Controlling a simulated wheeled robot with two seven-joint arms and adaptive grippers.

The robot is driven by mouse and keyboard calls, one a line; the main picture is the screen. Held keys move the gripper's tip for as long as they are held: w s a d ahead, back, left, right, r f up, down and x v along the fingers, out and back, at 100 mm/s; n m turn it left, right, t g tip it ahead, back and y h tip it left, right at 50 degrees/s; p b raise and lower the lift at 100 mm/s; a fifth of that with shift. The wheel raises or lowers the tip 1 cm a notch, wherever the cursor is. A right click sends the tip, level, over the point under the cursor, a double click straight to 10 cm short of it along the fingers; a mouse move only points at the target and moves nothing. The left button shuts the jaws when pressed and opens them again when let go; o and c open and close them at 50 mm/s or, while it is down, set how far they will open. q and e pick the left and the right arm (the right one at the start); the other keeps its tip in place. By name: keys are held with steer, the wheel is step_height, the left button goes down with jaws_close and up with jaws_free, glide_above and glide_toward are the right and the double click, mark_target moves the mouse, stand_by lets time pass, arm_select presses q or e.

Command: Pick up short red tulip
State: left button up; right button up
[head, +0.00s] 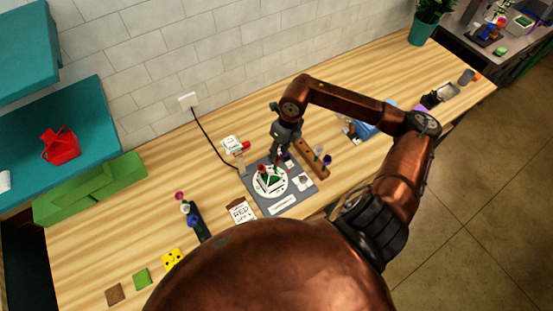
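My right arm reaches in from the right, and its dark gripper (279,155) points down just above the grey mat (309,184). The fingertips are small and dark, so I cannot tell whether they are open or shut, or on anything. Just below and left of them, a small red shape (262,168), perhaps a red tulip head, shows by a green and white piece on the mat's white disc (258,188). A card (240,212) with "RED" on it lies left of the mat. My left gripper is not in view.
A dark holder (200,226) with several flowers stands at left. A wooden rack (312,160) with flowers is right of the gripper. A white and red device (234,145) sits behind the mat, near a black cable (212,147). Yellow, green and brown squares lie front left.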

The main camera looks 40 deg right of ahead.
mark_target(275, 167)
steer(key=shift+w+a+f, duration=0.1)
steer(key=shift+a+f, duration=0.1)
steer(key=shift+f, duration=1.05)
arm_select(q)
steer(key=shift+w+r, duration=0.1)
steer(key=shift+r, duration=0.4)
arm_select(e)
steer(key=shift+c, duration=0.4)
steer(key=c, duration=0.5)
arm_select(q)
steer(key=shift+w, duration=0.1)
arm_select(e)
steer(key=shift+r, duration=0.15)
